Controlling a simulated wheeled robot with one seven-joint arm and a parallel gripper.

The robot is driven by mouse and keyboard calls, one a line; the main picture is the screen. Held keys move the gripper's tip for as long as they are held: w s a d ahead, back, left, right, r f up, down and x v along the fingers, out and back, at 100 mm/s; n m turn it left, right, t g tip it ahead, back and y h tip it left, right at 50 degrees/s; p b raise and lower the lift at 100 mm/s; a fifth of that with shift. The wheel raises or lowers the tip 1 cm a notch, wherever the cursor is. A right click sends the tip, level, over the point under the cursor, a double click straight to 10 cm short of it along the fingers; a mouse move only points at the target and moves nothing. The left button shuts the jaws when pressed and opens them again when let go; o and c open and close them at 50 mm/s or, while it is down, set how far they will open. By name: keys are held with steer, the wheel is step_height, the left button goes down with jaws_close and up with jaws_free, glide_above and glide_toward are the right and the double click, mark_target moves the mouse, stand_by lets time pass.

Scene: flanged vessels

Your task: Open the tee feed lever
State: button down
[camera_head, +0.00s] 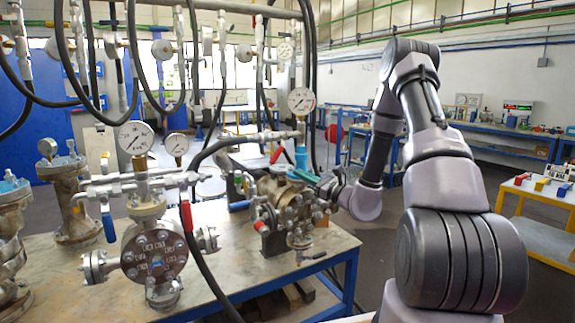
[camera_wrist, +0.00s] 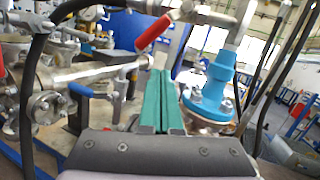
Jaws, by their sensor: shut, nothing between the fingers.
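My gripper (camera_wrist: 167,85) has two green fingers pressed together with nothing between them. In the head view my gripper (camera_head: 318,182) is at the far right side of the flanged vessels on the bench. A red lever (camera_wrist: 153,33) on a pipe shows just above and beyond the fingertips, apart from them as far as I can tell; it seems to be the red lever (camera_head: 277,155) in the head view. Which lever is the tee feed lever I cannot tell. A blue flanged fitting (camera_wrist: 218,85) stands right of the fingers.
The front vessel (camera_head: 153,255) carries a red handle (camera_head: 185,215) and a blue handle (camera_head: 108,226). Pressure gauges (camera_head: 136,138) and black hoses (camera_head: 215,150) crowd the space above the bench (camera_head: 235,265). A dark hose (camera_wrist: 32,75) crosses the wrist view's left side. Open floor lies right of the bench.

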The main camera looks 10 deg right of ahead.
mark_target(279, 150)
steer(key=s+d+f+n+y, duration=0.25)
steer(key=d+n, duration=0.25)
steer(key=n, duration=0.5)
steer(key=w+a+r+n+g+y, duration=0.1)
steer(key=w+a+r, duration=0.4)
steer(key=a, duration=0.4)
steer(key=shift+w+r, duration=0.2)
steer(key=shift+w, duration=0.7)
steer(key=shift+w+a, duration=0.1)
steer(key=shift+a, duration=0.1)
